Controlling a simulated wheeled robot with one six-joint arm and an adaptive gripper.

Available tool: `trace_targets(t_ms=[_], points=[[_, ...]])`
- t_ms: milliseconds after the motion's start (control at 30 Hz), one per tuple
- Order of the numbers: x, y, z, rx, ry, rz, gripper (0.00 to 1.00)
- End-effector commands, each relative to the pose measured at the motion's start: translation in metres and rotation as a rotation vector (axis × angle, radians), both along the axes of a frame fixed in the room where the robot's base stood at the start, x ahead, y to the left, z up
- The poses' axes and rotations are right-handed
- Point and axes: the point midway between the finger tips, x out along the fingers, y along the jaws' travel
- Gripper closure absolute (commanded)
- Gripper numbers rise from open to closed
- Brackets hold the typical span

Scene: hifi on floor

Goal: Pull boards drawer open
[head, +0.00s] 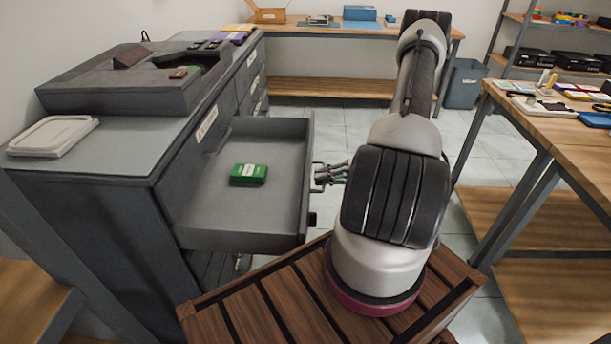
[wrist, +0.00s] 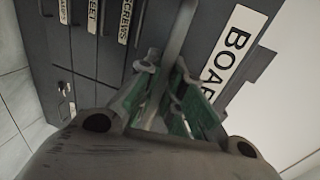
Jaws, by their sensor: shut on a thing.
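The boards drawer (head: 255,228) is pulled well out of the dark grey cabinet (head: 105,225) in the head view. A green box (head: 249,174) lies on the drawer's floor. My gripper (head: 319,175) is at the outer side of the drawer front, shut on its handle. In the wrist view my gripper (wrist: 178,100) has its fingers on either side of a grey handle bar (wrist: 180,40). A white label (wrist: 234,48) beginning "BOA" shows on the drawer front; the rest is cut off. The exact finger contact is partly hidden.
A grey tray unit (head: 130,95) and a pale lidded box (head: 52,136) stand on the cabinet. Other labelled drawer fronts (wrist: 95,20) show beside it. A workbench (head: 570,118) stands at right, another bench (head: 330,32) at the back. Tiled floor (head: 340,125) lies clear between them.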

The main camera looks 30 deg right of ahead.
Motion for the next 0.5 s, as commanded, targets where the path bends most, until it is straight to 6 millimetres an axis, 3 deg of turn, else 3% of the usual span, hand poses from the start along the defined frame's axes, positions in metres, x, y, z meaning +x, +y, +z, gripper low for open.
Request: trace_targets(t_ms=[200, 500], points=[[-0.010, -0.015, 0.000, -0.001, 0.001, 0.000, 1.00], [-0.012, -0.018, 0.000, -0.001, 0.001, 0.000, 1.00]])
